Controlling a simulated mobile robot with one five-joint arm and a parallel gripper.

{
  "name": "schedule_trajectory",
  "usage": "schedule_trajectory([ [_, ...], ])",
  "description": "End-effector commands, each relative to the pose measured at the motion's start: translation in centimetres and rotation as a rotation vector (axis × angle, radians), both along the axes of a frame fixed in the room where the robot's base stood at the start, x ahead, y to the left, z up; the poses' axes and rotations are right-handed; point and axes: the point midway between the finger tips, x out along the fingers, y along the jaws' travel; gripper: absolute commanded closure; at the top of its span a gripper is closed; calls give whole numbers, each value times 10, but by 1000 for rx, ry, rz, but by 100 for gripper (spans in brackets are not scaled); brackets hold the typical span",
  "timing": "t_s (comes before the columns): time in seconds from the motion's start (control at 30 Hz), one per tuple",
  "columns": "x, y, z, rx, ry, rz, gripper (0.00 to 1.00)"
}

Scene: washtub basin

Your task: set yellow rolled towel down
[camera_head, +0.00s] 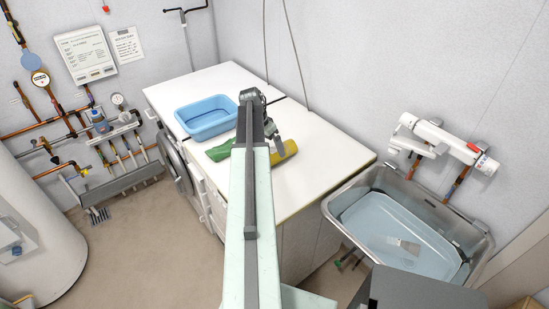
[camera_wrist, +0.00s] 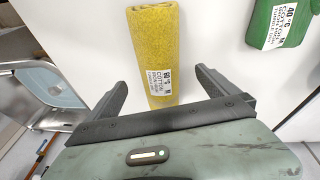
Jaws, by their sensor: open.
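The yellow rolled towel (camera_wrist: 155,45) lies on the white countertop in the wrist view, with a white printed label on its near end. It also shows in the head view (camera_head: 289,149), partly hidden behind my arm and gripper. My gripper (camera_wrist: 161,77) is open. Its two dark fingers stand apart on either side of the towel's labelled near end, with a visible gap on each side. In the head view my gripper (camera_head: 277,143) is over the towel at the counter's middle.
A green item (camera_wrist: 280,22) with a white label lies right of the towel; it also shows in the head view (camera_head: 219,151). A blue basin (camera_head: 207,131) stands farther back left. A metal sink (camera_head: 335,204) with a tub is at the right.

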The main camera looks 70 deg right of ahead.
Motion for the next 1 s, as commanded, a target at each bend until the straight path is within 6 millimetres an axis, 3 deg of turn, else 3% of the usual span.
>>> schedule_trajectory([
  [0.23,-7,-7,-46,0,0,-1,2],
  [0.5,-9,-8,-45,0,0,0,2],
  [0.57,-9,-8,-45,0,0,0,16],
  [0.8,-9,-8,-45,0,0,-1,81],
  [1.0,-10,-8,-45,0,0,-1,82],
])
